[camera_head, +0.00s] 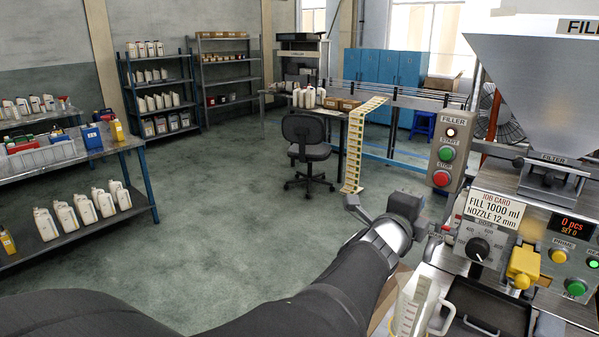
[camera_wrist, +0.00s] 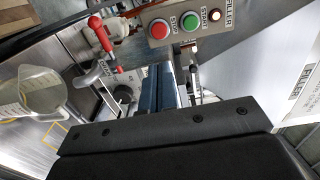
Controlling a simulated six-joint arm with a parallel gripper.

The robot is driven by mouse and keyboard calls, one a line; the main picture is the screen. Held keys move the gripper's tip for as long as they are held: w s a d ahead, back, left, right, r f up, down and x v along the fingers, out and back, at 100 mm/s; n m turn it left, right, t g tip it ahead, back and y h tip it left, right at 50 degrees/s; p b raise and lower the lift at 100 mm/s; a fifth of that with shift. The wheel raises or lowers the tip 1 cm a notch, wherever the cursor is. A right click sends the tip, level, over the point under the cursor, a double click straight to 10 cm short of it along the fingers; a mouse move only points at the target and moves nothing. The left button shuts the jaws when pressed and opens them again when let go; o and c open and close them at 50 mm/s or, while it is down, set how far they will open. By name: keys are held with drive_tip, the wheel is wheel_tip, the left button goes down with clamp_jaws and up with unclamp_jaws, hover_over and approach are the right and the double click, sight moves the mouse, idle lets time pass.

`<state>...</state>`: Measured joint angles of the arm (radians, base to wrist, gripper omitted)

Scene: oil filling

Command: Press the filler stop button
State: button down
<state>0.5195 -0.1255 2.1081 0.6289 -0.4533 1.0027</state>
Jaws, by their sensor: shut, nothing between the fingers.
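The filler's grey control box (camera_head: 455,128) stands at right in the head view. It carries a lamp, a green start button (camera_head: 446,154) and, below it, the red stop button (camera_head: 441,178). In the wrist view the red stop button (camera_wrist: 159,29) sits left of the green start button (camera_wrist: 190,24) and a lit lamp (camera_wrist: 215,15). My gripper (camera_wrist: 166,72) is shut and empty, its dark fingers pointing toward the box and ending below the buttons in the picture, apart from them. In the head view my wrist is left of and below the box; the fingertips are hard to make out.
A clear measuring jug (camera_head: 414,306) stands at the lower right, also in the wrist view (camera_wrist: 40,92). A red-handled lever (camera_wrist: 102,34) is left of the stop button. The job card (camera_head: 487,214), dose dial (camera_head: 478,249) and hopper (camera_head: 545,85) are at right.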

sight(441, 178)
idle(0.3)
drive_tip(key=x, duration=1.4)
drive_tip(key=shift+w, duration=0.1)
drive_tip(key=shift+w+d, duration=0.25)
drive_tip(key=shift+d, duration=0.05)
drive_tip(key=shift+w+d+r, duration=0.2)
drive_tip(key=shift+w+d, duration=0.05)
drive_tip(key=shift+d, duration=0.05)
drive_tip(key=shift+w, duration=0.1)
drive_tip(key=v, duration=1.4)
drive_tip(key=shift+f, duration=0.2)
